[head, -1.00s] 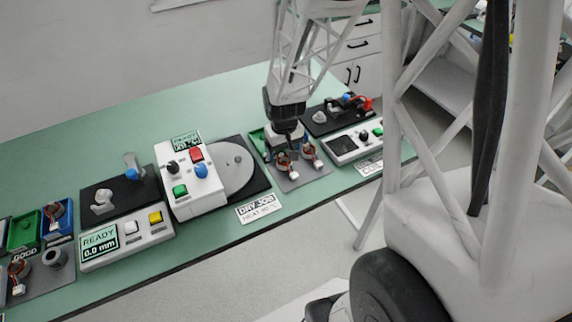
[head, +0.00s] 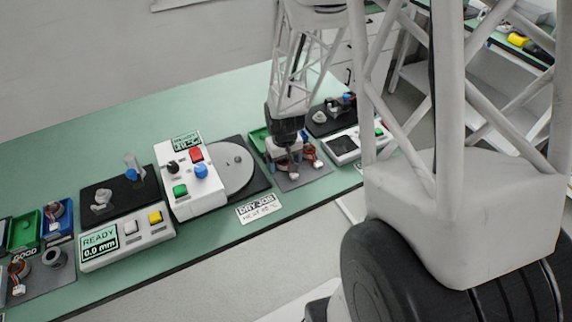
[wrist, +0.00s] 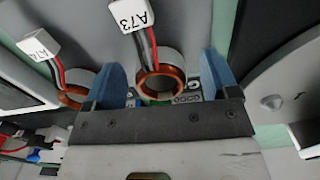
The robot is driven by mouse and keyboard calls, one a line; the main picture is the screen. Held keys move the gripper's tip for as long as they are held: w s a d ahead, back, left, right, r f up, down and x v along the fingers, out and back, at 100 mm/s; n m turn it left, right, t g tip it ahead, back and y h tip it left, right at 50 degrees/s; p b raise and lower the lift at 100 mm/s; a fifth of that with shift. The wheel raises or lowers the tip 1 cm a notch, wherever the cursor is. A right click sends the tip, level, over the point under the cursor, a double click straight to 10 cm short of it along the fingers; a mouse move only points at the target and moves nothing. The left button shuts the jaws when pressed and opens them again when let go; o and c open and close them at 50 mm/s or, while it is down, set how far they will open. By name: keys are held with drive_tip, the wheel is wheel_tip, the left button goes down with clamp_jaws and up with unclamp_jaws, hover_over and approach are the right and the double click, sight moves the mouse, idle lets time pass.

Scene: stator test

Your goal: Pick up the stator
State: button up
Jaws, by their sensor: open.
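A stator with a copper ring (wrist: 179,82) and a white tag marked A73 (wrist: 131,12) lies between my gripper's two blue fingers in the wrist view. My gripper (wrist: 162,72) is open, with one finger on each side of the ring and gaps showing. A second stator (wrist: 73,97), tagged A74, lies just left of the left finger. In the head view my gripper (head: 287,155) is down over the grey mat (head: 291,184), partly hiding the near stator; another stator (head: 311,154) lies to its right.
A white control box (head: 188,185) with a round plate (head: 236,168) stands left of the mat. A tester with a screen (head: 343,144) stands to the right. Blue and green bins (head: 64,221) are at the far left. The bench behind is clear.

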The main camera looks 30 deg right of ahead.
idle(0.3)
drive_tip(key=c, duration=1.1)
drive_tip(key=shift+c, duration=0.2)
drive_tip(key=shift+r, duration=0.2)
drive_tip(key=shift+r, duration=0.55)
wheel_tip(320, 180, up, 2)
drive_tip(key=s+a, duration=0.1)
drive_tip(key=s, duration=0.4)
drive_tip(key=s+a+r, duration=0.1)
drive_tip(key=s, duration=0.4)
drive_tip(key=s+a, duration=0.1)
drive_tip(key=s, duration=0.4)
drive_tip(key=shift+s+a+r, duration=0.25)
drive_tip(key=shift+s, duration=0.1)
drive_tip(key=shift+w, duration=0.15)
